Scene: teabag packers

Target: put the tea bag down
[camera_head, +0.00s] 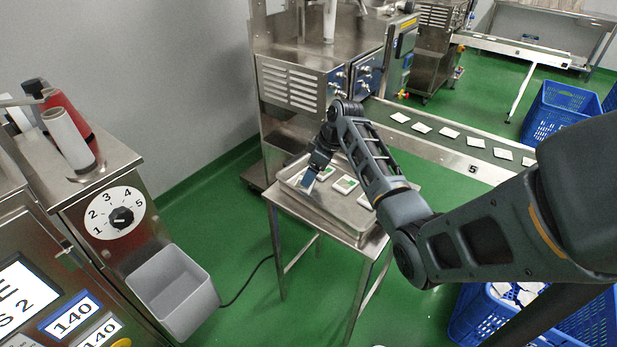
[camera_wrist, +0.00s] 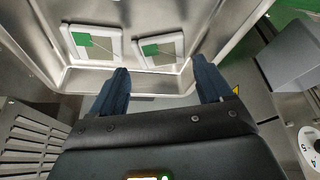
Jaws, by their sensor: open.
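My gripper (camera_head: 311,181) is open over the left end of a metal tray (camera_head: 338,215). In the wrist view its two fingers (camera_wrist: 162,88) are spread apart with nothing seen between them. Two flat white tea bags with green labels, the left one (camera_wrist: 92,43) and the right one (camera_wrist: 160,50), lie in the tray (camera_wrist: 75,80) just beyond the fingertips. In the head view a tea bag (camera_head: 345,184) lies right of my gripper, and others are partly hidden by my arm. I cannot tell which tea bag was held.
The tray stands on a small metal table (camera_head: 363,250). A conveyor (camera_head: 465,163) with several tea bags runs behind it. A packing machine (camera_head: 300,85) stands close behind the tray. A grey bin (camera_head: 172,292) hangs at the left machine. A blue crate (camera_head: 480,315) stands at lower right.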

